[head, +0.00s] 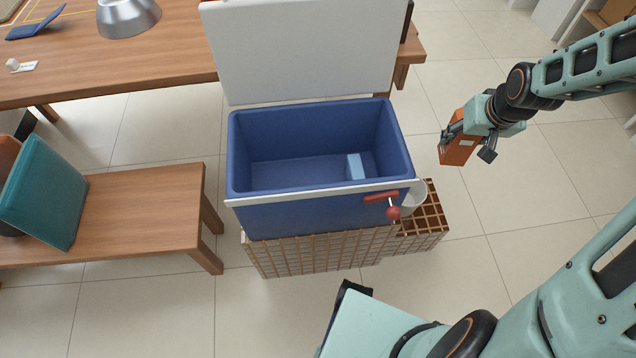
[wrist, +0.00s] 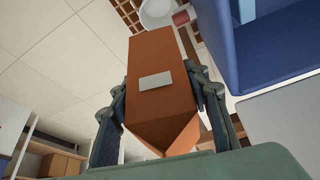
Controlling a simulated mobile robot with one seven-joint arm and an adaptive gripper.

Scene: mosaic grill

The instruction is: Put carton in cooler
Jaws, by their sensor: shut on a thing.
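The orange-brown carton (head: 457,150) with a white label is held in my gripper (head: 452,134), to the right of the cooler in the head view. In the wrist view the carton (wrist: 162,85) sits between both fingers of my gripper (wrist: 162,112), which are shut on its sides. The blue cooler (head: 315,212) stands with its white lid (head: 305,50) raised at the back. A light blue block (head: 355,167) lies inside it, toward the right; the rest of its floor looks bare. The cooler wall also shows at the upper right of the wrist view (wrist: 270,45).
The cooler stands on a tiled, brown-edged base (head: 320,250). A white round container (head: 415,197) and a red-handled item (head: 392,212) are at its front right corner. A wooden table (head: 160,55) is behind, and a bench (head: 140,210) is at left.

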